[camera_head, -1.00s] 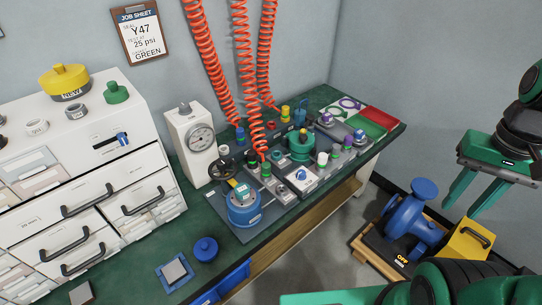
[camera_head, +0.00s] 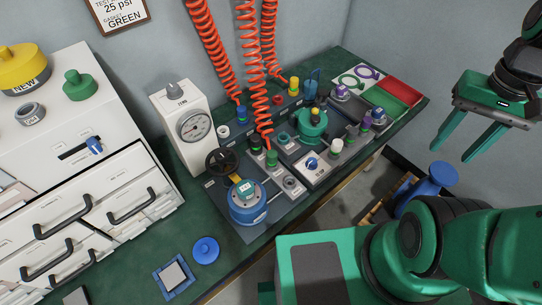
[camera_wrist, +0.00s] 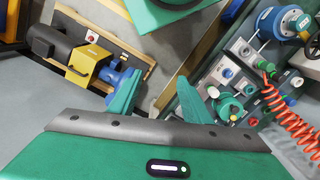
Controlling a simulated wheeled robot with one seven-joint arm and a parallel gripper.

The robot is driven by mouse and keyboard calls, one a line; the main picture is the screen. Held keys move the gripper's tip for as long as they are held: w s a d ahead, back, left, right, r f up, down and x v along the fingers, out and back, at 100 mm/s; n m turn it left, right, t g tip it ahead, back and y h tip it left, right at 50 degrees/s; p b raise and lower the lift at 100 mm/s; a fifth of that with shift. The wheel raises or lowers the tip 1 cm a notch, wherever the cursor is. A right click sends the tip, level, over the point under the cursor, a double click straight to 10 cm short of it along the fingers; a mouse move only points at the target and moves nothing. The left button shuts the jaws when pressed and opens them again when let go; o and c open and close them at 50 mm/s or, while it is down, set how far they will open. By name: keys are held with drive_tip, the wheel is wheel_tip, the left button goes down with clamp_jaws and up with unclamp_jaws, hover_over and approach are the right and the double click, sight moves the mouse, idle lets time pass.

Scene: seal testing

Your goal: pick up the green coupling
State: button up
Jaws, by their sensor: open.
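The green coupling (camera_head: 271,158) sits at the lower end of the middle orange coiled hose (camera_head: 262,103), upright among the fittings on the bench. In the wrist view, what looks like the green coupling (camera_wrist: 266,67) is small at the hose end, at right. My gripper (camera_head: 451,154) is open and empty at the right of the head view, well apart from the coupling. In the wrist view its two green fingers (camera_wrist: 158,76) are spread, with the floor and bench edge beyond them.
A blue flanged unit (camera_head: 247,208) and a black handwheel (camera_head: 222,162) stand left of the coupling. A white gauge box (camera_head: 178,105) is behind them. Other hoses end in blue (camera_head: 241,116) and yellow (camera_head: 294,85) couplings. A blue pump (camera_head: 428,182) is on the floor.

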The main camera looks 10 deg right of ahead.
drive_tip(key=w+a+f, duration=0.2)
drive_tip(key=w+a, duration=0.4)
drive_tip(key=w, duration=0.5)
drive_tip(key=m, duration=0.2)
hover_over(272, 153)
wheel_tip(272, 153, down, 18)
drive_tip(key=shift+r, duration=0.2)
drive_tip(key=shift+f, duration=3.1)
